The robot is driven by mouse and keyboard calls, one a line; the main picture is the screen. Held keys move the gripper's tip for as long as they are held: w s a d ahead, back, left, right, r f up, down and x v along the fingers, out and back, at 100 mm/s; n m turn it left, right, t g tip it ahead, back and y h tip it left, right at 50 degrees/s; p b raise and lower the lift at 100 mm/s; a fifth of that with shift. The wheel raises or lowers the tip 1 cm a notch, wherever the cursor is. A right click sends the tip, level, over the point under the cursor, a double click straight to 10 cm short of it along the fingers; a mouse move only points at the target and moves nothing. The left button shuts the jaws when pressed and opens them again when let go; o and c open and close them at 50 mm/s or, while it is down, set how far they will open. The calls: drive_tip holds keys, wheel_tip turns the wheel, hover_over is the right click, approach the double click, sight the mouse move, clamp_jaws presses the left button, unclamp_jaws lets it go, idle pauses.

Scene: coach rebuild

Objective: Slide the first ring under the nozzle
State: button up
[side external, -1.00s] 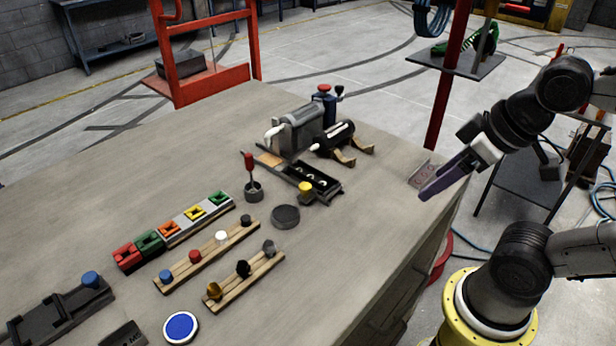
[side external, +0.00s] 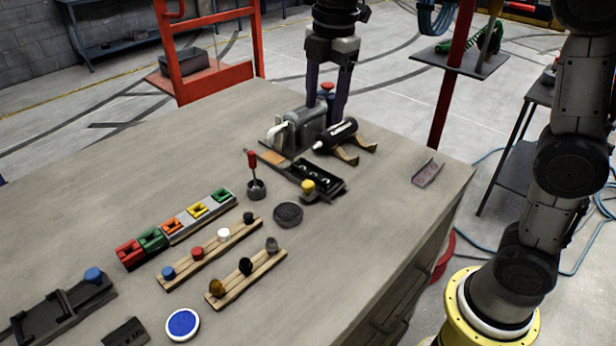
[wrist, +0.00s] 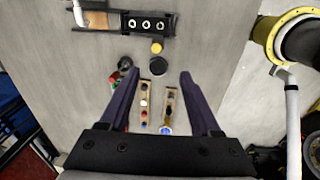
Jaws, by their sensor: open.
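Several small pale rings (wrist: 145,24) sit in a row in a black tray (side external: 332,194) on the table. A white nozzle (side external: 276,134) sticks out from a grey cylindrical machine (side external: 304,126) behind the tray; the nozzle also shows in the wrist view (wrist: 78,14). A track with a tan pad (side external: 270,158) runs from the tray toward the nozzle.
A yellow knob (side external: 308,188) stands by the tray, near a dark round disc (side external: 288,214). A black cylinder on a stand (side external: 336,136) is beside the machine. A red-handled tool (side external: 252,170) stands in a cup. Wooden racks of knobs (side external: 246,277) lie nearer. The table's right side is mostly clear.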

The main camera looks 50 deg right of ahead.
drive_tip(key=g, duration=0.1)
hover_over(308, 184)
wheel_tip(308, 184, down, 4)
wheel_tip(308, 184, down, 14)
idle(0.3)
clamp_jaws()
idle(1.4)
